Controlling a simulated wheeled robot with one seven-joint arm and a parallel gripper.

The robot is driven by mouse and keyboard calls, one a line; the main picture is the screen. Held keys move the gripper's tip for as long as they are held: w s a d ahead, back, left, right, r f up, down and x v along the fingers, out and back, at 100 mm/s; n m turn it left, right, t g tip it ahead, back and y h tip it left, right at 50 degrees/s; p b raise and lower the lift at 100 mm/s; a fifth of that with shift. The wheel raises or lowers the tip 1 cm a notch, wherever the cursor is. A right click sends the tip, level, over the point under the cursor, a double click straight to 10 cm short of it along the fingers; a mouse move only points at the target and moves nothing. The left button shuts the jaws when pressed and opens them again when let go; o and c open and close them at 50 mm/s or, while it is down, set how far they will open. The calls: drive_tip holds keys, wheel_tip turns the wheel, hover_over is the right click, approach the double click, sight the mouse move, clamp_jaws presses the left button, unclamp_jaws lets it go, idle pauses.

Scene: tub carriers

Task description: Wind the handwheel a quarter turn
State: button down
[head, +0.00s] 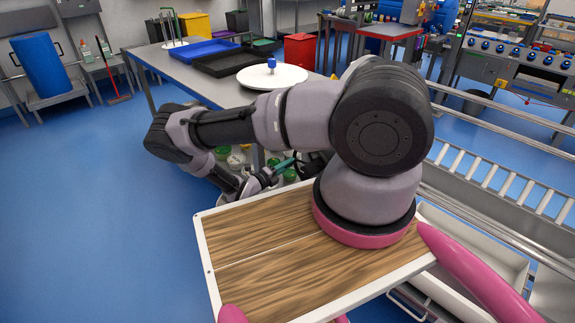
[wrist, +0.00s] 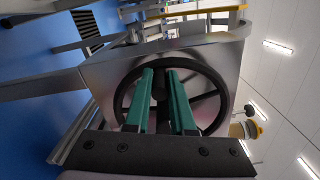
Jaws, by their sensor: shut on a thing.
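The handwheel (wrist: 222,110) is a black ring with dark spokes, on the face of a brushed-metal box (wrist: 110,75) in the wrist view. My gripper (wrist: 160,76) has two green fingers that reach across the wheel toward its middle. A dark part of the wheel shows between them, and they are shut on it. I cannot tell whether that part is a spoke or the hub. In the head view my gripper (head: 288,163) shows low behind my arm, and my arm hides most of the wheel there.
A grey table (head: 185,75) holds a white round disc (head: 290,78) with a blue knob, black trays (head: 225,62) and a blue tray. Metal rails run along the right. Blue floor (head: 90,190) is open at the left.

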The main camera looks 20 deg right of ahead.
drive_tip(key=shift+f, duration=0.1)
drive_tip(key=c, duration=0.8)
unclamp_jaws()
drive_tip(key=shift+o, duration=0.2)
drive_tip(key=shift+a, duration=0.1)
drive_tip(key=v, duration=1)
drive_tip(key=shift+s+a, duration=0.2)
drive_tip(key=shift+a, duration=0.1)
